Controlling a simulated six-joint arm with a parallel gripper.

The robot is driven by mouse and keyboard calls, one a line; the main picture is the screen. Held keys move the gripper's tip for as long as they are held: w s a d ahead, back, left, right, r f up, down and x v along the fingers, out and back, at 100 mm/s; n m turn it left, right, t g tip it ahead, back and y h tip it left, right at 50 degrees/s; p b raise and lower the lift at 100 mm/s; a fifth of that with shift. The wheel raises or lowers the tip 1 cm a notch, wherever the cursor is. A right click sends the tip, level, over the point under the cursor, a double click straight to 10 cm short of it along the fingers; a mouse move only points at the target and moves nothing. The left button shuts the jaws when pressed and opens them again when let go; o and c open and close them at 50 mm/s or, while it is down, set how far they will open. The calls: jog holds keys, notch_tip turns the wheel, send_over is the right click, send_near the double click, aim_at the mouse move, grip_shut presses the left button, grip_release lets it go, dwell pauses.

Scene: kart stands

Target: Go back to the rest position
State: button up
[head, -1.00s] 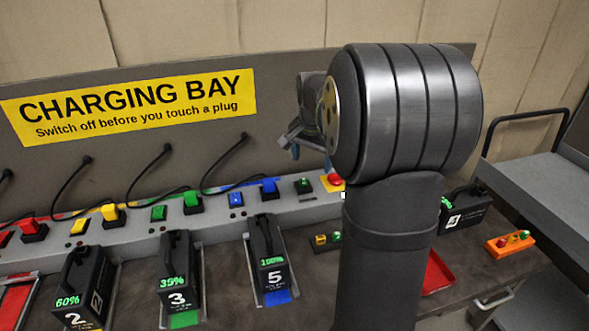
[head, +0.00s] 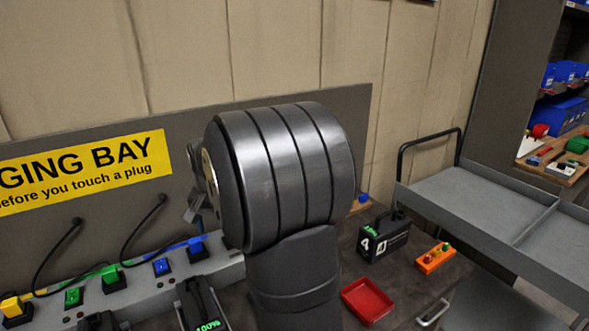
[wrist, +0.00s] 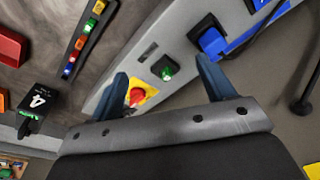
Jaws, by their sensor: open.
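My gripper (head: 193,200) shows only in part in the head view, mostly hidden behind my large grey arm joint. In the wrist view my gripper (wrist: 163,78) is open, its two blue fingers well apart with nothing between them. A blue plug (wrist: 210,42) sits beyond the right finger. The gripper appears to be above these, apart from them.
Battery 4 (head: 384,240), an orange button box (head: 436,258) and a red tray (head: 368,301) stand on the bench right of my arm. A battery reading 100% (head: 205,300) is at the front. A grey cart (head: 480,205) stands at the right. The wall panel (head: 290,98) rises behind.

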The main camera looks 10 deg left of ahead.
jog(key=w+d+r+m+t, duration=0.1)
jog(key=w+d+r+m, duration=0.2)
jog(key=w+d+m, duration=0.2)
jog(key=w+d+r+m+t, duration=0.1)
jog(key=w+d+r+m, duration=0.2)
jog(key=w+d+m, duration=0.3)
jog(key=w+d, duration=0.2)
jog(key=w, duration=0.3)
jog(key=shift+r+t, duration=0.2)
jog(key=shift+t, duration=0.2)
jog(key=shift+a, duration=0.15)
